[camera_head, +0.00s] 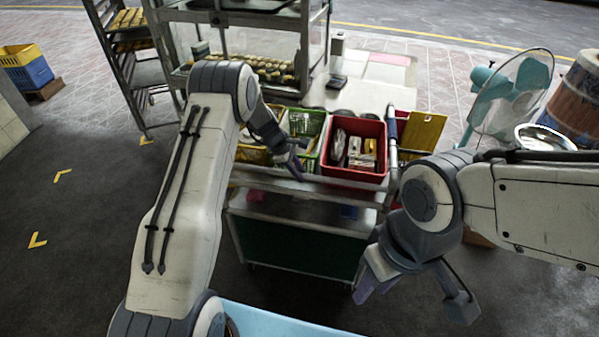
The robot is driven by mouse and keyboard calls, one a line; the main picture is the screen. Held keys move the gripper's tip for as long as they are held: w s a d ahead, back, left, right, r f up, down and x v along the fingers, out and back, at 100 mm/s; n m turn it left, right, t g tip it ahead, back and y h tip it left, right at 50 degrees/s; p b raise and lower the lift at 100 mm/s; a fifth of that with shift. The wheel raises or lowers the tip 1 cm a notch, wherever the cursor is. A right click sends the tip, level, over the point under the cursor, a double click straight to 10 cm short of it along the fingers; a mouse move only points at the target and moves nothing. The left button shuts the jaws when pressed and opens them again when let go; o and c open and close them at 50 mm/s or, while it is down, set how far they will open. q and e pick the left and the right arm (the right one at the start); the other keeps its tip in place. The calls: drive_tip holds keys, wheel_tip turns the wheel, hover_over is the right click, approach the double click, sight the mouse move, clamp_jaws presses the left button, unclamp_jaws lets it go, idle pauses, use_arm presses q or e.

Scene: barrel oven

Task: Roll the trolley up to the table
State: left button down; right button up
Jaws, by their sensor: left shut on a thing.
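The trolley (295,240) is a metal cart with a dark green panel, standing in front of me. Its push rail (335,192) runs along the near top edge. My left gripper (291,168) is at this rail and shut on it, though the arm partly hides the fingertips. My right gripper (412,298) is open and empty, to the right of the trolley's near side. A pale-topped table (365,97) with a glass case on it stands behind the trolley. The bins hide the gap between trolley and table.
Red (357,170), green and yellow bins sit at the trolley's top. A rack (128,75) of trays stands at the back left. A teal fan (505,95) and a wooden barrel (575,100) stand at the right. Dark floor (85,235) at the left is clear.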

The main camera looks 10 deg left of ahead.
use_arm(q)
drive_tip(key=shift+w+r, duration=0.2)
drive_tip(key=shift+w, duration=0.3)
drive_tip(key=c, duration=0.7)
unclamp_jaws()
drive_tip(key=shift+w, duration=0.1)
drive_tip(key=shift+f, duration=0.1)
drive_tip(key=shift+s+a, duration=0.1)
drive_tip(key=shift+s, duration=0.1)
drive_tip(key=b+v, duration=0.1)
drive_tip(key=v, duration=0.9)
drive_tip(key=shift+r, duration=0.2)
